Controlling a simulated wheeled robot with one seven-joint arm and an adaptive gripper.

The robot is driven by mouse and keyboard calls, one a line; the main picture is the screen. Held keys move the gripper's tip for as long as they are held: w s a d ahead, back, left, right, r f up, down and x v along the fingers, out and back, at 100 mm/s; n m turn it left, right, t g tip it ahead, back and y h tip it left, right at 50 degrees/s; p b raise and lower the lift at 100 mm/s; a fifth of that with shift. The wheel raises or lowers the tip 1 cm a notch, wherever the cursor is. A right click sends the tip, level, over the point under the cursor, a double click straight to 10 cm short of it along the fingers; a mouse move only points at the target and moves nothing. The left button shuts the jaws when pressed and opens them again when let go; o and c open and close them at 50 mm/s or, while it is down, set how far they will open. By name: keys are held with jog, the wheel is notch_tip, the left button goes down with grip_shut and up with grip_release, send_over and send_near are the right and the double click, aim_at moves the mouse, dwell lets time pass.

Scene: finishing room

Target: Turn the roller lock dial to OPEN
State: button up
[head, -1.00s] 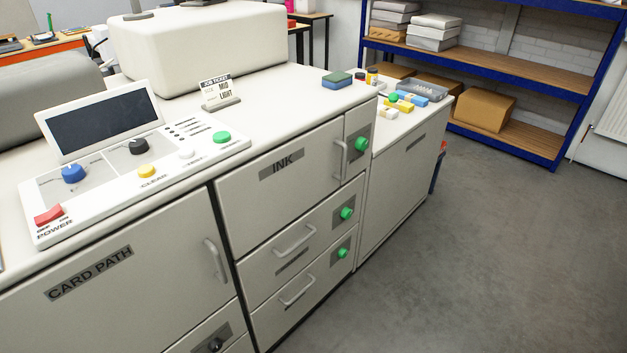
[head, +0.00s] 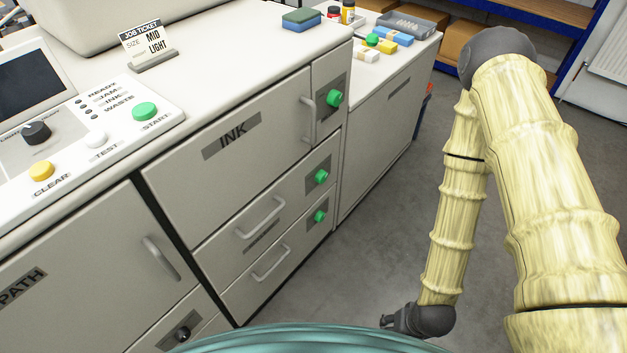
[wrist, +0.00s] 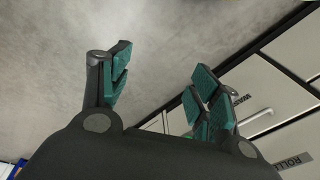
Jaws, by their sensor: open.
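A black dial (head: 182,334) on a grey plate is on the low front below the card path door, at the bottom of the head view; its markings are not readable. Its link to the roller lock cannot be told. My gripper (wrist: 163,76) is open and empty, with green pads, over the grey floor. In the head view my gripper (head: 388,321) hangs low, right of the cabinet and apart from it.
The ink door (head: 270,115) and drawers with handles and green knobs (head: 320,177) are in the head view. The control panel (head: 70,170) has a dark knob and buttons. Blue shelving (head: 590,45) stands behind. Grey floor (head: 375,230) is open between cabinet and arm.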

jog(key=w+a+f+m+t+y+b, duration=0.1)
jog(key=w+a+f+t+b, duration=0.15)
jog(key=w, duration=0.35)
jog(key=w+a+f+m+t+y+b, duration=0.1)
jog(key=w+a+f+b, duration=0.15)
jog(key=w, duration=0.35)
jog(key=m+t+y+b, duration=0.6)
jog(key=y+b, duration=0.5)
jog(key=b, duration=0.9)
send_near(324, 179)
jog(key=b+x, duration=0.2)
jog(key=x, duration=0.6)
jog(key=shift+w+a+b, duration=0.25)
jog(key=shift+w+b, duration=0.05)
jog(key=shift+b, duration=0.05)
jog(key=c, duration=1)
